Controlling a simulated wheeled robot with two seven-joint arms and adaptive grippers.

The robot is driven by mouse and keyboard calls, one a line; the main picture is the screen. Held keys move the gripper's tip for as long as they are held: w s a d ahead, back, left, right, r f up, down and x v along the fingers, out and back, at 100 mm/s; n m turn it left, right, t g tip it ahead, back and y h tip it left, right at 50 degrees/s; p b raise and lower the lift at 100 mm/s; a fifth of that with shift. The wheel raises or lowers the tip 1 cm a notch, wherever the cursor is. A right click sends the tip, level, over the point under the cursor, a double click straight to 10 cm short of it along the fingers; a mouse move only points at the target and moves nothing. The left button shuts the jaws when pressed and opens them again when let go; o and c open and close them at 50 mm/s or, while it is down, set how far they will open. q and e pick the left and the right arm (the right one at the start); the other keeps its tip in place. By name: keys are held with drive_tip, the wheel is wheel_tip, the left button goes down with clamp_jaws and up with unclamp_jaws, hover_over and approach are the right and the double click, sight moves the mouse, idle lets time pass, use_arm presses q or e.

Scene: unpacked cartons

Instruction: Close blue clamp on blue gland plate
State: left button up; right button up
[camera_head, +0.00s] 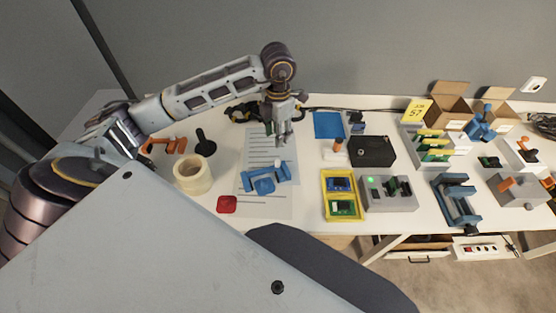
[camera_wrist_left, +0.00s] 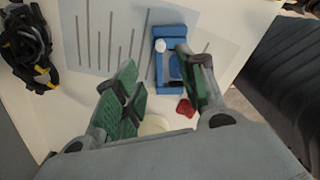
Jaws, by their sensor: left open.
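A blue clamp on a blue gland plate (camera_head: 264,185) lies on white printed sheets on the table. It also shows in the left wrist view (camera_wrist_left: 172,72), with a round white part at its left side. I cannot tell for sure how its lever stands. My left gripper (camera_head: 278,140) points down above the sheets, just behind the clamp in the head view, and is empty. In the left wrist view its two green-padded fingers (camera_wrist_left: 160,88) are spread, with the right finger overlapping the clamp's edge. My right gripper is in neither view.
A red piece (camera_head: 227,204), a tape roll (camera_head: 192,175), a black stand (camera_head: 205,143) and an orange clamp (camera_head: 165,145) lie to the left. A yellow tray (camera_head: 325,212), a grey fixture (camera_head: 402,203) and a black box (camera_head: 372,151) stand to the right.

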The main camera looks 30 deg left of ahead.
sight(278, 161)
use_arm(q)
drive_tip(key=shift+f, duration=0.15)
idle(0.3)
drive_tip(key=shift+f, duration=6.75)
drive_tip(key=shift+c, duration=0.4)
clamp_jaws()
